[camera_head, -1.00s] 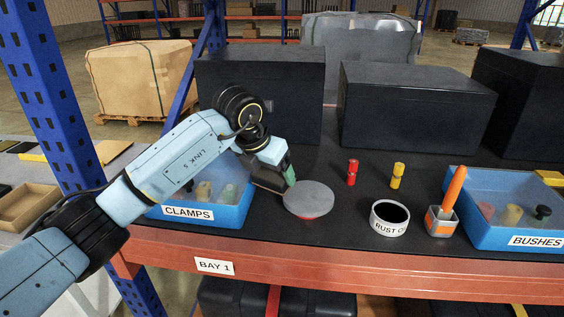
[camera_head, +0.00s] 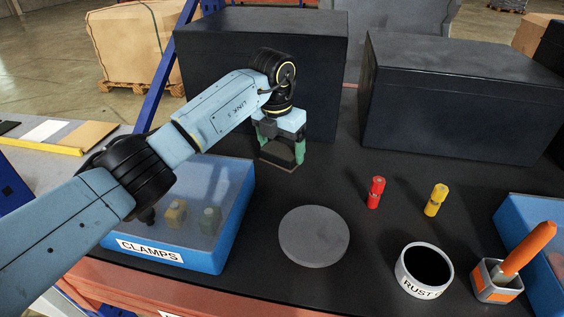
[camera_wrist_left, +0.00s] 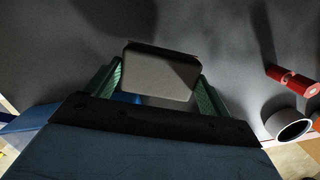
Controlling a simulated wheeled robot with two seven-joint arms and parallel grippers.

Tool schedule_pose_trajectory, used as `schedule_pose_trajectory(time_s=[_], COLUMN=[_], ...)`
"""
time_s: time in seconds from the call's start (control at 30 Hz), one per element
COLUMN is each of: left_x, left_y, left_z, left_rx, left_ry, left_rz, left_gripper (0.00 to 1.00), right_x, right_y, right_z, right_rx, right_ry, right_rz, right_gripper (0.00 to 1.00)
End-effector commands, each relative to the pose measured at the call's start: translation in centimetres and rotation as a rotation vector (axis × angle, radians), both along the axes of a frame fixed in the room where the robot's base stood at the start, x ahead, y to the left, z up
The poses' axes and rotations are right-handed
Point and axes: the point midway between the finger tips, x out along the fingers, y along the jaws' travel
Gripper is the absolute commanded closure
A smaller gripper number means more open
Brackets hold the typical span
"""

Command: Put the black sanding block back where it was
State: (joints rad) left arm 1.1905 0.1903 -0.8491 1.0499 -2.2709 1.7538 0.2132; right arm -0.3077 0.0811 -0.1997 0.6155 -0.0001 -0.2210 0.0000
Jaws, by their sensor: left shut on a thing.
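My left gripper (camera_head: 281,145) is shut on the sanding block (camera_head: 277,157), a dark block with a paler grey-brown face. It is at the back of the black shelf top, right of the clamps bin and in front of a large black case. In the left wrist view the block (camera_wrist_left: 158,75) sits between the two green fingers of the gripper (camera_wrist_left: 160,90). Whether the block touches the shelf or hangs just above it I cannot tell. My right gripper is not in view.
A grey disc (camera_head: 314,237) lies in front of the gripper. The blue clamps bin (camera_head: 232,225) is on the left. A red cylinder (camera_head: 375,192), a yellow cylinder (camera_head: 436,200), a white ring-shaped tub (camera_head: 424,270) and an orange-handled tool (camera_head: 525,248) stand to the right. Black cases (camera_head: 455,100) line the back.

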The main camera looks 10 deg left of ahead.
Motion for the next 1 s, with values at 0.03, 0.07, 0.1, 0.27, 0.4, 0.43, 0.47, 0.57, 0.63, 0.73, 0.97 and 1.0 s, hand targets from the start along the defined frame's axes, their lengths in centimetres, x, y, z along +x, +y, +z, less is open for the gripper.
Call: schedule_pose_trajectory(time_s=[0.03,0.07,0.1,0.27,0.4,0.43,0.47,0.57,0.63,0.73,0.97,1.0], left_x=[0.0,0.0,0.0,-0.1,0.0,0.0,0.0,0.0,0.0,0.0,0.0,0.0], left_y=[-0.1,0.0,0.0,-0.1,-0.1,-0.1,0.0,0.0,0.0,0.0,0.0,0.0], left_z=[-0.6,-0.8,-1.1,-2.6,-4.6,-4.8,-4.9,-5.0,-5.0,-5.0,-4.9,-4.9], left_rx=[-0.001,-0.001,0.0,-0.001,-0.002,-0.001,0.0,0.0,0.001,0.0,0.001,0.0], left_ry=[0.002,0.0,-0.001,0.002,0.001,-0.001,-0.001,-0.002,-0.001,0.0,-0.001,-0.002], left_rz=[0.0,0.0,0.0,0.0,0.0,0.0,0.0,0.0,0.0,0.0,0.0,0.0], left_gripper=[0.37,0.37,0.37,0.37,0.37,0.37,0.37,0.37,0.37,0.06,0.0,0.0], right_x=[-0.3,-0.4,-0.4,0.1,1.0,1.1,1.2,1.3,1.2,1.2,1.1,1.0], right_y=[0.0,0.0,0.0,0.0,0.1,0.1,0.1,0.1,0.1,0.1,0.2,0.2], right_z=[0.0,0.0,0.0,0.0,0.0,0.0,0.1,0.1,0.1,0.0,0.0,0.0], right_rx=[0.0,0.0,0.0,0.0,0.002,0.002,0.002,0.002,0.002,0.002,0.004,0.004], right_ry=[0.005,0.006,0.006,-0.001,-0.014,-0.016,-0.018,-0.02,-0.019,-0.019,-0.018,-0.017], right_rz=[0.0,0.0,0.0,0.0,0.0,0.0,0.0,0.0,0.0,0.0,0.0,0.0], right_gripper=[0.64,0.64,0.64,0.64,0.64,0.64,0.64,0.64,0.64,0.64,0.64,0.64])
